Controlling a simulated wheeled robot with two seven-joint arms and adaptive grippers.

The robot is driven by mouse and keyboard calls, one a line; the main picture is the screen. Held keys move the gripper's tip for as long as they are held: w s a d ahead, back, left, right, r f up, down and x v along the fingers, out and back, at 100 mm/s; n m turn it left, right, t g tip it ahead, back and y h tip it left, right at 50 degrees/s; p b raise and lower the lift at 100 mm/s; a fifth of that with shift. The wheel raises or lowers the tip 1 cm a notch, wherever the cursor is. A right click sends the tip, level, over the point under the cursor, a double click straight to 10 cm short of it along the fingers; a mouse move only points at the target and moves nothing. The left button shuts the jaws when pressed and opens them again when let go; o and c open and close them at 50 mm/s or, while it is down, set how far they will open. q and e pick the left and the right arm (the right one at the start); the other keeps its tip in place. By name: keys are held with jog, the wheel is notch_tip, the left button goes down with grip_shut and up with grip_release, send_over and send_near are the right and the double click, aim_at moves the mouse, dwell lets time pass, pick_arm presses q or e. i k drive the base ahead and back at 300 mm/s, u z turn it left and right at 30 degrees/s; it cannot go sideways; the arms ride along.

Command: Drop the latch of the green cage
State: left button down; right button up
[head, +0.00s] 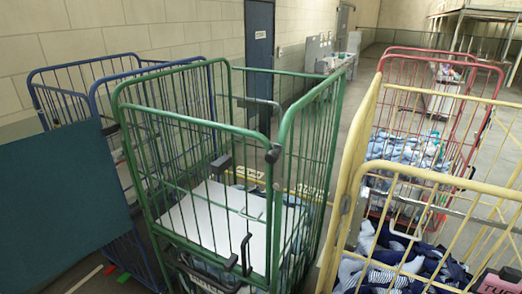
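The green cage (192,128) stands in the middle of the head view, a tall frame of green bars. A white shelf or board (215,215) lies inside it, with blue-grey cloth bundles below. A grey bar (258,103) crosses the upper part near the right side panel. A black knob (272,155) sits on the right panel's near upright, and a black fitting (220,162) is on the bars. Black handle-like pieces (246,254) show low at the front; I cannot tell which part is the latch. Neither of my grippers is in view.
A blue cage (95,90) stands behind on the left, with a dark teal panel (55,205) in front. A yellow cage (352,165) holding dark blue cloth stands close on the right, with a red cage (470,120) behind. Floor shows between the green and yellow cages.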

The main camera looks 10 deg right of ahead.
aim_at(274, 157)
jog(key=z, duration=1.2)
jog(key=k, duration=0.9)
jog(key=u, duration=1.6)
